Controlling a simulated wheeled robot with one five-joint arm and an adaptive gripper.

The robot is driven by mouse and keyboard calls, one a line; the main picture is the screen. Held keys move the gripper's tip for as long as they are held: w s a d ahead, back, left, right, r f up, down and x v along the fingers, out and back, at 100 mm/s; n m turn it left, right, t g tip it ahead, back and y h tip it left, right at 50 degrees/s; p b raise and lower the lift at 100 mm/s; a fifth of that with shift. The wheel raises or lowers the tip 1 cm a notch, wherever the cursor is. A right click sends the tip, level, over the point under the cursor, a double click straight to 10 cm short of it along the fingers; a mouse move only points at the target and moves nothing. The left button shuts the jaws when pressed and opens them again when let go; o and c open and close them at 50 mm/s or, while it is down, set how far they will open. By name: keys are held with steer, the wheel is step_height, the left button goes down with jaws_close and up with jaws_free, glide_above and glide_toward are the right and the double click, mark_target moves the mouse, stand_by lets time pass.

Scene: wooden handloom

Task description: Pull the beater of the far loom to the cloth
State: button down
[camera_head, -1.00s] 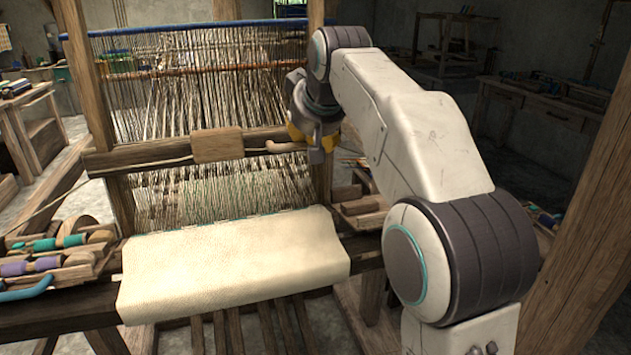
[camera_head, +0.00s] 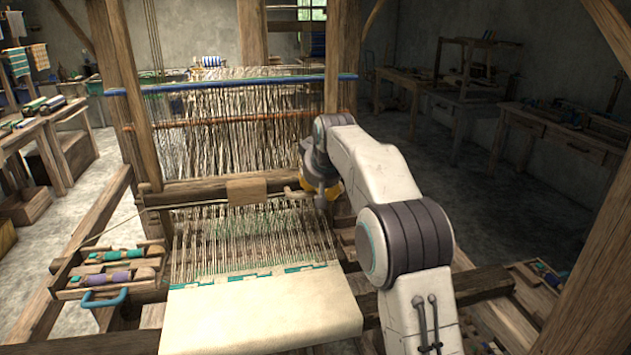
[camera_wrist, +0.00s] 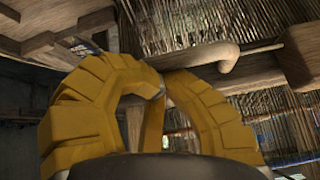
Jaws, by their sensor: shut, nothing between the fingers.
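The beater (camera_head: 205,192) is a horizontal wooden bar across the loom's warp, with a lighter block (camera_head: 247,191) at its middle. The cream cloth (camera_head: 262,312) lies in front, nearer me, and a wide stretch of bare warp separates it from the beater. My gripper (camera_head: 328,196) is at the beater's right end, and its tips are partly hidden in the head view. In the wrist view its yellow fingers (camera_wrist: 160,93) are closed together with nothing between them. A rounded wooden peg (camera_wrist: 222,62) passes just beyond the fingertips; I cannot tell whether they touch.
The loom's right post (camera_head: 342,60) stands behind my arm. A rack with spools (camera_head: 110,270) and a blue handle (camera_head: 103,298) sit at the loom's left. A large slanted beam (camera_head: 597,250) is at the right. Open floor lies behind it, before the workbenches (camera_head: 560,135).

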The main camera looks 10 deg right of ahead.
steer(key=s+r+g+p, duration=0.1)
steer(key=s+r+p, duration=0.7)
steer(key=s, duration=0.1)
steer(key=s+g, duration=0.1)
steer(key=s, duration=1.2)
steer(key=s+f, duration=0.3)
steer(key=s, duration=0.7)
steer(key=s+f+g, duration=0.1)
steer(key=s+f, duration=0.3)
steer(key=s, duration=0.6)
steer(key=shift+s, duration=0.35)
